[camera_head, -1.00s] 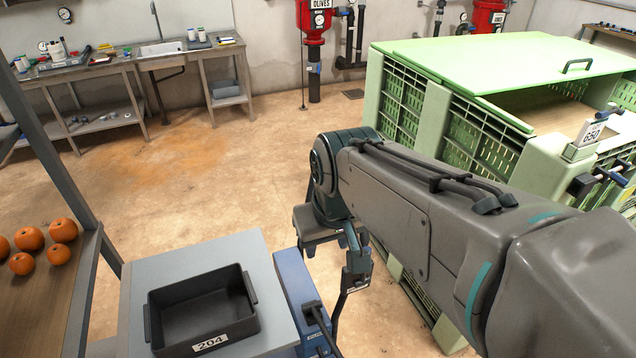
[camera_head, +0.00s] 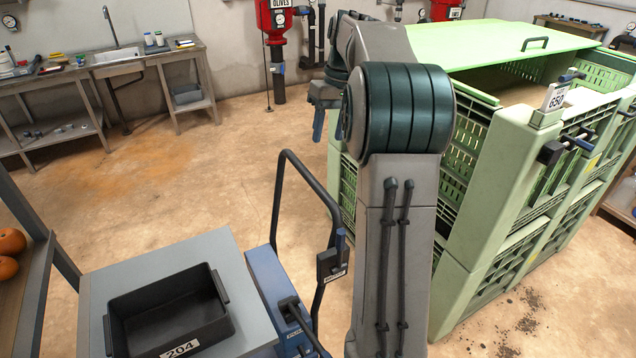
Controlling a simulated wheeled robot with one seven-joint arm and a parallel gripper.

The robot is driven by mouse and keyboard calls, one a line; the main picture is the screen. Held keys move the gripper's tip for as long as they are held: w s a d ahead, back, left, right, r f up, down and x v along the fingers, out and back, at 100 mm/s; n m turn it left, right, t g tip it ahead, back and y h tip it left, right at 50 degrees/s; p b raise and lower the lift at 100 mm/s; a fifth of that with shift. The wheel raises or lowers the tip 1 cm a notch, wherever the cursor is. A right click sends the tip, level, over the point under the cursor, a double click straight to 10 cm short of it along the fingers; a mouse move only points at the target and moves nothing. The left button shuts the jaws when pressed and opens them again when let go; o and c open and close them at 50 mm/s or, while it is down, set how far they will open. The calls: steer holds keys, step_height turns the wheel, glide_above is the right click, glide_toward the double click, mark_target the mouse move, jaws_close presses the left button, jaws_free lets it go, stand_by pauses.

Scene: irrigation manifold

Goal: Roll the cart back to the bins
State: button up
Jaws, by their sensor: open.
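The cart (camera_head: 207,252) has a grey top and stands at the lower left, cut off by the bottom edge. Its black loop handle (camera_head: 279,200) rises at its right side, with a small lever box (camera_head: 332,265) on it. The large green slatted bins (camera_head: 483,222) stand stacked at the right, beyond a strip of floor from the cart. My gripper (camera_head: 329,128) is open, pointing down in front of the bins' left end, above and apart from the handle. My arm hides part of the bins.
A black tray (camera_head: 170,318) marked 204 sits on the cart top. A shelf with oranges (camera_head: 8,255) is at the left edge. A sink bench (camera_head: 105,75) and red filter tanks (camera_head: 277,18) line the back wall. The floor (camera_head: 190,180) between is clear.

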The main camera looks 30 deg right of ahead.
mark_target(318, 184)
steer(key=a+f, duration=0.1)
steer(key=f, duration=0.8)
steer(key=a+f, duration=0.1)
steer(key=f, duration=0.3)
steer(key=shift+a+f, duration=0.2)
steer(key=shift+a, duration=0.1)
jaws_close()
